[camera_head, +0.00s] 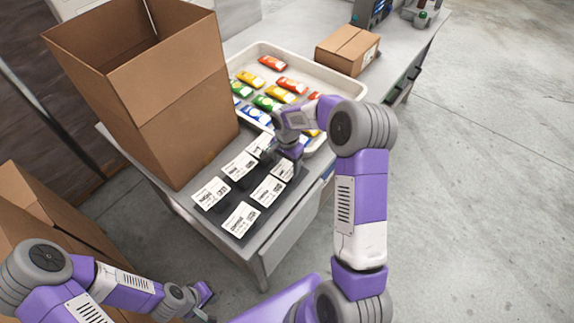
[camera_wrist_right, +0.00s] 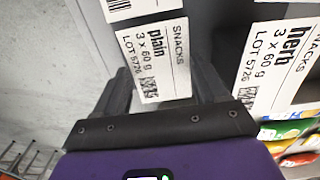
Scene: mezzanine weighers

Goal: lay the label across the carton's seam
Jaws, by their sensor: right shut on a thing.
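A closed brown carton (camera_head: 341,45) with a seam along its top stands at the far end of the bench. Several white printed labels (camera_head: 240,219) lie in two rows on a dark mat near the front edge. My right gripper (camera_head: 287,160) is down at the far end of the rows, shut on the label reading "plain" (camera_wrist_right: 160,62); this label also shows in the head view (camera_head: 284,170). In the right wrist view the "herb" label (camera_wrist_right: 280,62) lies beside it. My left gripper (camera_head: 208,303) is empty and looks open, low in front of the bench.
A white tray (camera_head: 341,82) of coloured snack packets lies behind the labels, partly hidden by my right arm. A tall open box (camera_head: 165,105) stands left of the labels. Another open box (camera_head: 48,212) is at the lower left. Floor to the right is clear.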

